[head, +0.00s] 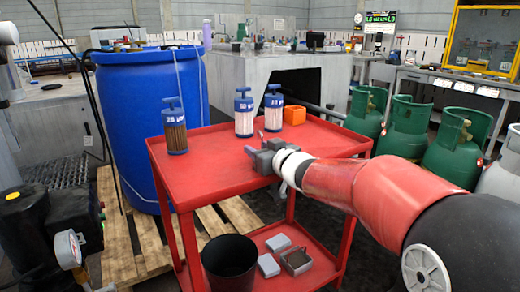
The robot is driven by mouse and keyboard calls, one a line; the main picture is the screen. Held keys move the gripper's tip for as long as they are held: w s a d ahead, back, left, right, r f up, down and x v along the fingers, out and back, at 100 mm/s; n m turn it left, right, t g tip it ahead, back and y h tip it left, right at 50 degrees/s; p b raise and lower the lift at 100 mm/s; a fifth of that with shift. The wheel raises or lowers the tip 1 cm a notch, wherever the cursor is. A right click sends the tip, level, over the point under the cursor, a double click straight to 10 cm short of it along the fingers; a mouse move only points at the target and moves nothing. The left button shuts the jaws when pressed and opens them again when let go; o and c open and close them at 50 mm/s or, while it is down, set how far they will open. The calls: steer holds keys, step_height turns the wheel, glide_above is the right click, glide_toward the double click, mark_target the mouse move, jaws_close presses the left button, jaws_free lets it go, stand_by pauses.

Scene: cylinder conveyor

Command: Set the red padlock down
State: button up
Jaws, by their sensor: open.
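My gripper (256,142) is open, low over the middle of the red cart's top tray (212,178). Its fingers point toward the far left of the tray. I cannot make out a red padlock in this view; a red thing on the red tray would be hard to tell apart, and my gripper and arm hide part of the tray. Nothing shows clearly between the fingers.
The tray's front left is clear. A blue barrel (140,90) stands left; green gas cylinders (404,128) stand right.

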steer(key=shift+r+p, duration=0.35)
steer(key=shift+r, duration=0.4)
steer(key=f+v, duration=0.1)
steer(key=v, duration=1.1)
steer(key=shift+r+p, duration=0.3)
steer(key=s+d+f+m+g+h, duration=0.1)
steer(key=s+d+f+m+h, duration=0.2)
steer(key=s+d+m+h, duration=0.55)
steer(key=s+d+f+n+g, duration=0.1)
steer(key=s+f+g, duration=0.2)
steer(key=s, duration=0.6)
steer(key=s+d+f+g+h, duration=0.1)
steer(key=s+d+f+g, duration=0.1)
steer(key=s+f+g, duration=0.2)
steer(key=s+f, duration=0.3)
steer(key=s, duration=0.2)
steer(key=shift+d+f+n, duration=0.2)
steer(key=shift+d+n, duration=0.05)
steer(key=shift+n, duration=0.1)
steer(key=shift+c, duration=0.5)
